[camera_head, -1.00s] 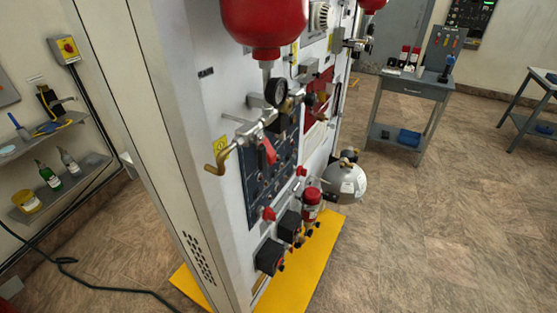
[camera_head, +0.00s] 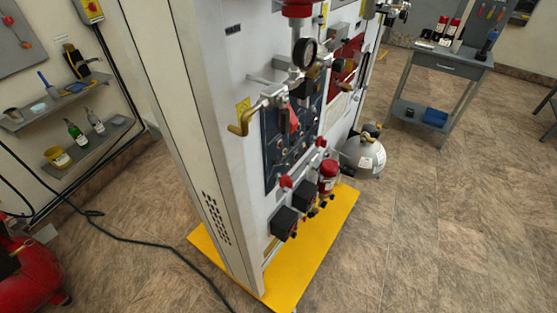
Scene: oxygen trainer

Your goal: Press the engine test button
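The trainer cabinet (camera_head: 236,130) stands in the middle of the head view, seen at an angle from its side. Its front carries a dark blue control panel (camera_head: 271,165) with several small knobs or buttons, partly covered by a pipe with a brass elbow, a red lever and a round gauge (camera_head: 303,53). Red knobs and black boxes (camera_head: 284,223) sit below the panel. I cannot tell which control is the engine test button; it is too small or hidden. Neither of my grippers is in view.
The cabinet stands on a yellow base plate (camera_head: 318,258). A grey cylinder (camera_head: 365,158) is beside it. A grey side table (camera_head: 451,68) stands at the upper right. Shelves (camera_head: 75,92) hang on the left wall. A red tank (camera_head: 32,275) and a black cable lie at lower left. The right floor is clear.

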